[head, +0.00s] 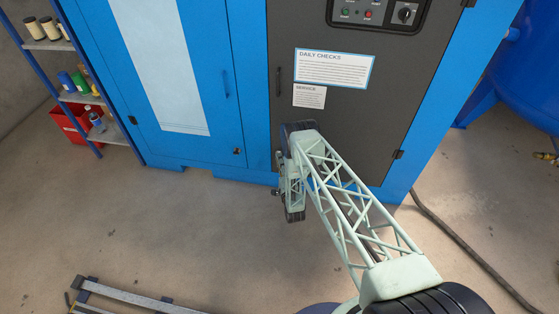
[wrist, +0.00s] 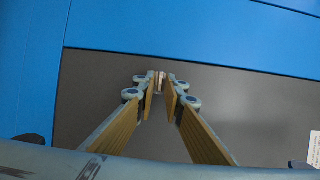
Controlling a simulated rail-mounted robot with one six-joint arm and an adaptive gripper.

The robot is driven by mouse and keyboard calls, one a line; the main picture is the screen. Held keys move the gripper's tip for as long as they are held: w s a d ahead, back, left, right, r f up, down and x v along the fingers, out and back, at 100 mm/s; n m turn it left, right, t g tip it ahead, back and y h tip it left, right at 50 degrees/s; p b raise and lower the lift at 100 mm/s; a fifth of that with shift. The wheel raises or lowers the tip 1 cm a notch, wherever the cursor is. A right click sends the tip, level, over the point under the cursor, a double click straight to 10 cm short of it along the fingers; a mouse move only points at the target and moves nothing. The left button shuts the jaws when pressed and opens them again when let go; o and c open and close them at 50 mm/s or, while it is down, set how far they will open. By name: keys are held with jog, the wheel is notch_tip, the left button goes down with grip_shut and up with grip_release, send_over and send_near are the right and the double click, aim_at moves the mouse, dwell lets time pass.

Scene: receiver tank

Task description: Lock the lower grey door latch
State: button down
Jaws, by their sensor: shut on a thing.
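The grey door (head: 345,125) of the blue cabinet stands closed at the centre of the head view. It also fills much of the wrist view (wrist: 250,105). The lower latch (wrist: 160,79) shows in the wrist view as a small, light metal piece near a corner of the grey door. My gripper (wrist: 159,88) is shut on this latch, one finger on either side. The fingers hide part of the latch, so I cannot tell its turn angle. In the head view my arm and wrist cover the door's lower left corner, hiding the latch and fingertips.
A dark handle (head: 278,82) and two paper notices (head: 332,69) are on the grey door. The neighbouring blue door (head: 215,100) has its own small latch (head: 238,151). A hose (head: 465,245) lies on the floor at right. The floor before the cabinet is mostly clear.

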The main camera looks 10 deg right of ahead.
jog(key=c, duration=2.9)
grip_release()
jog(key=shift+o, duration=0.2)
jog(key=shift+s, duration=0.15)
jog(key=s, duration=1.1)
jog(key=shift+s, duration=0.4)
jog(key=shift+w, duration=0.1)
